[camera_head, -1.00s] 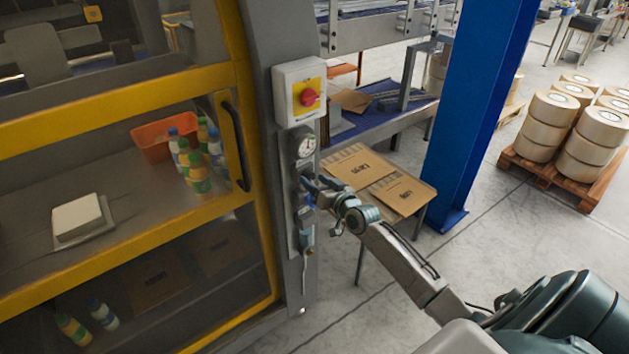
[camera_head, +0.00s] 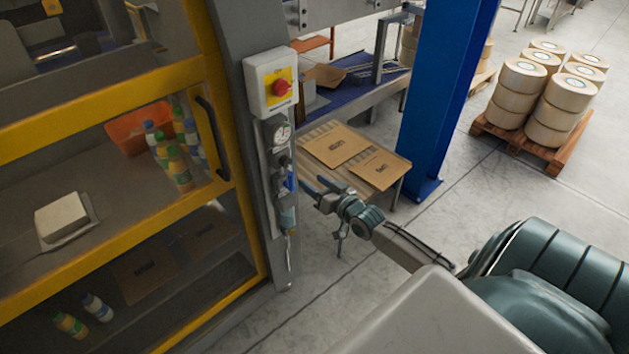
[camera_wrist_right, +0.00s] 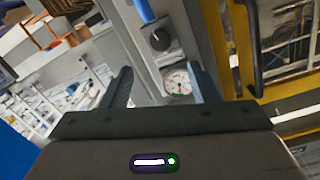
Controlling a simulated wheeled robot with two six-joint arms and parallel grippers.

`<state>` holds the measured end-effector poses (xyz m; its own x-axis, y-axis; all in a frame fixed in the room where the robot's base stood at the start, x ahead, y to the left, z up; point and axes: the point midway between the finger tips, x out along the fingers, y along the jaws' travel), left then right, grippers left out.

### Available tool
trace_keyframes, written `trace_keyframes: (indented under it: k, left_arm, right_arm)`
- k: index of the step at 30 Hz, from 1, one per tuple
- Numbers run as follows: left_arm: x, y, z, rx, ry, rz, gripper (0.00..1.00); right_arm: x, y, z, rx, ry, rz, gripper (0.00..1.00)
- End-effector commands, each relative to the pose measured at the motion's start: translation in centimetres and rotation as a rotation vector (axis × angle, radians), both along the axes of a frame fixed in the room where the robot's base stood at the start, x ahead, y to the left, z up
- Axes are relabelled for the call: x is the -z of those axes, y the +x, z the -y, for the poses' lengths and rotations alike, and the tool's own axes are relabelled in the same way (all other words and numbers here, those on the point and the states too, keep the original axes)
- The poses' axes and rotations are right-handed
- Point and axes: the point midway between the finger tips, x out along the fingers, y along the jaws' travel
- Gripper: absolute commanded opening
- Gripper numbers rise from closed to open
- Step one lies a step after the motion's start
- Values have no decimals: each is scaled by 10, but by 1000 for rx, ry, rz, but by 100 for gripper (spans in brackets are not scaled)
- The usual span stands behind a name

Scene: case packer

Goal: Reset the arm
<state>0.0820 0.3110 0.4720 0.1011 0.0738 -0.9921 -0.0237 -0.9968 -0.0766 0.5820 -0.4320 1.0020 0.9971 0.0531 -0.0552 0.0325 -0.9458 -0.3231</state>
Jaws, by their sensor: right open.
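My right gripper (camera_head: 314,187) is open and empty. In the head view it stands just right of the grey machine post, near the panel with the pressure gauge (camera_head: 281,133) and the blue lever (camera_head: 291,180). In the right wrist view the two fingers of the gripper (camera_wrist_right: 160,85) are spread wide. The gauge (camera_wrist_right: 177,82) and a dark round knob (camera_wrist_right: 160,39) show between and beyond them, with nothing held. The blue lever also shows at the top of the wrist view (camera_wrist_right: 145,11). My left gripper is in neither view.
A red switch on a white box (camera_head: 282,88) sits above the gauge. A table with flat cardboard (camera_head: 337,145) and a blue post (camera_head: 440,100) stand behind my right arm. The yellow-framed machine door (camera_head: 110,95) is at left. Open floor lies at lower middle.

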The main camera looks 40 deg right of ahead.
Motion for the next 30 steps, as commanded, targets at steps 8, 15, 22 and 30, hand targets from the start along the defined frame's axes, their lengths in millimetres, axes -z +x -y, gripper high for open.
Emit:
trace_keyframes:
  k: [8,15,22,30]
  left_arm:
    - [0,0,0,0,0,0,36]
    - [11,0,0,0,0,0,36]
    - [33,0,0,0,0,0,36]
    - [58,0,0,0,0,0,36]
  right_arm:
    - [0,0,0,0,0,0,55]
    - [60,-10,9,36,-28,-88,55]
    - [222,-63,21,101,-120,-355,55]
    - [400,-171,6,102,-222,-699,55]
